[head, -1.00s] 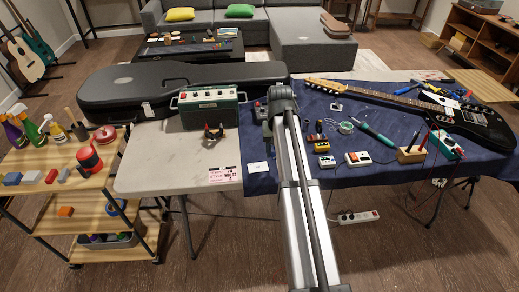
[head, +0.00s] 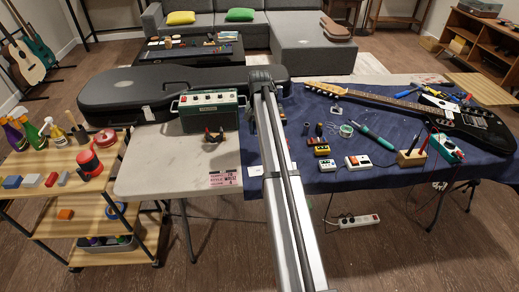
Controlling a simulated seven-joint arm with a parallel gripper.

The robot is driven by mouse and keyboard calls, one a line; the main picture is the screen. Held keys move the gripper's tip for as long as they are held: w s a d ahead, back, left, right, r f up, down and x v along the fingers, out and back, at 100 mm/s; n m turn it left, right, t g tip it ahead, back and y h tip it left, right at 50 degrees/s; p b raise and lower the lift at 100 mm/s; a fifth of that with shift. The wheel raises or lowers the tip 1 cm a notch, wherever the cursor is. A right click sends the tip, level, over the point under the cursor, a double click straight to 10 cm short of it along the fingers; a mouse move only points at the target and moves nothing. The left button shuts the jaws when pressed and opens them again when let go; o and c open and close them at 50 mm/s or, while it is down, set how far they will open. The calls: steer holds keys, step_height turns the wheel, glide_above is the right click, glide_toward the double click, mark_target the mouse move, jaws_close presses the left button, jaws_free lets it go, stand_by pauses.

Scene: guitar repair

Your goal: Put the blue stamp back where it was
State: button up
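I cannot pick out a blue stamp with certainty. A small blue block (head: 12,181) lies on the top shelf of the wooden cart at the left, in a row with a grey block (head: 32,180), a red block (head: 50,179) and a dark bluish block (head: 63,177). My arm reaches up the middle of the head view, over the table, with its far end in front of the guitar case and right of the amplifier. Only a dark sliver of my gripper (head: 252,117) shows beside the arm; its fingers and anything between them are hidden.
The table holds a black guitar case (head: 130,95), a green amplifier (head: 208,112) and a pink printed card (head: 223,177). On the blue cloth (head: 290,178) lie pedals, tools and a black guitar (head: 480,125). The pale tabletop (head: 165,160) left of the card is mostly clear.

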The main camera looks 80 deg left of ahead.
steer(key=shift+f, duration=4.35)
steer(key=shift+f, duration=0.1)
steer(key=o, duration=0.9)
steer(key=shift+c, duration=0.2)
step_height(320, 180, up, 12)
steer(key=shift+r, duration=0.1)
